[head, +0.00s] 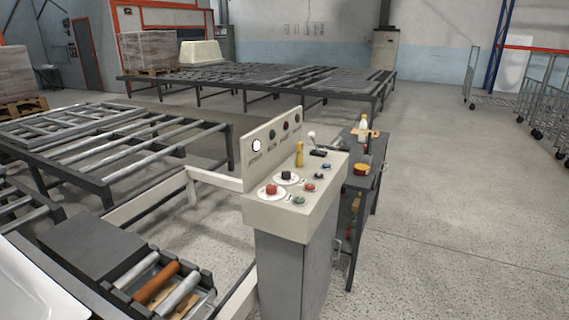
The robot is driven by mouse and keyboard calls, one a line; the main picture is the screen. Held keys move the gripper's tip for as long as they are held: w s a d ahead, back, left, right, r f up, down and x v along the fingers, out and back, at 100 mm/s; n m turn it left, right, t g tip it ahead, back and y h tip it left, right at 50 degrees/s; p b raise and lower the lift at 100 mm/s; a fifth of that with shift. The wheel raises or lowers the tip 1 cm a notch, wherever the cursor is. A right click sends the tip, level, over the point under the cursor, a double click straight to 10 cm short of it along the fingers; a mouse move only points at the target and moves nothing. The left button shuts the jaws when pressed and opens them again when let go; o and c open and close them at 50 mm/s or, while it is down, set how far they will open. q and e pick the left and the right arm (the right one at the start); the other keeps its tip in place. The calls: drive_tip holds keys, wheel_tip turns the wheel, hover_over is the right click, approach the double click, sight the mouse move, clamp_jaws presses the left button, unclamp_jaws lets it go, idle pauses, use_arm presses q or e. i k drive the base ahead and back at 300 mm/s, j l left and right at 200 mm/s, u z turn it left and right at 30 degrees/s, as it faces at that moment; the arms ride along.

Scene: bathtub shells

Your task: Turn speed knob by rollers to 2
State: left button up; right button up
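A cream control console (290,215) stands near the middle of the head view on a grey cabinet (295,275). Its sloped top carries a red control (272,189) and a black control (286,176), each on a pale round plate. Smaller red, green and blue controls sit to their right. The upright back panel (262,160) carries a white round element and several dark or red ones. The labels are too small to read, so I cannot tell which control is the speed knob or its setting. Neither of my grippers is in view.
Rollers (160,285) lie in a low frame left of the console. A pale rail (215,180) runs beside it. A dark side table (365,165) with small items stands behind right. Roller tables (130,165) fill the left. Open floor (460,220) lies right.

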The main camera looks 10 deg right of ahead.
sight(286, 175)
drive_tip(key=i+l+u, duration=0.15)
drive_tip(key=i+l, duration=0.15)
drive_tip(key=l, duration=0.15)
drive_tip(key=i+l+u, duration=0.1)
drive_tip(key=i+l, duration=0.2)
drive_tip(key=l, duration=0.15)
